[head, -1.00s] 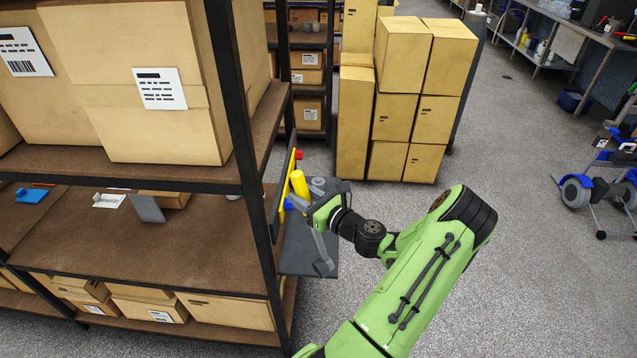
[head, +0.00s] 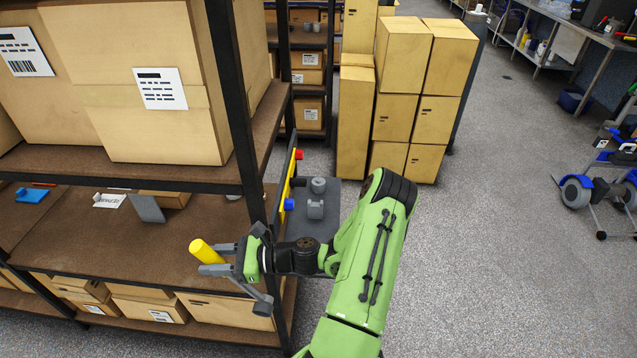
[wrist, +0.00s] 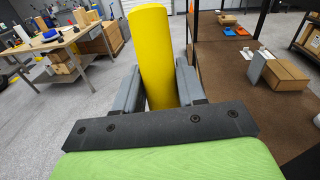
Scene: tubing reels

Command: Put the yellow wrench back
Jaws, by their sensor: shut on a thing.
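My gripper (head: 232,267) is shut on a thick, plain yellow cylinder (head: 208,252), in front of the rack's brown lower shelf. The wrist view shows the cylinder (wrist: 153,55) standing up between the two grey fingers. No wrench head or jaw shows on it, and its lower end is hidden by the gripper. An upright dark panel (head: 277,196) at the rack's right side carries a flat yellow strip (head: 286,186), a red peg (head: 299,154) and a blue peg (head: 289,204). I cannot tell whether the strip is a tool or a marking.
A grey tray (head: 325,190) beside the panel holds small grey parts (head: 316,209). A black rack post (head: 238,110) stands close to my arm. The brown shelf (head: 150,245) has wide bare room. Stacked cartons (head: 395,100) stand behind; open floor lies right.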

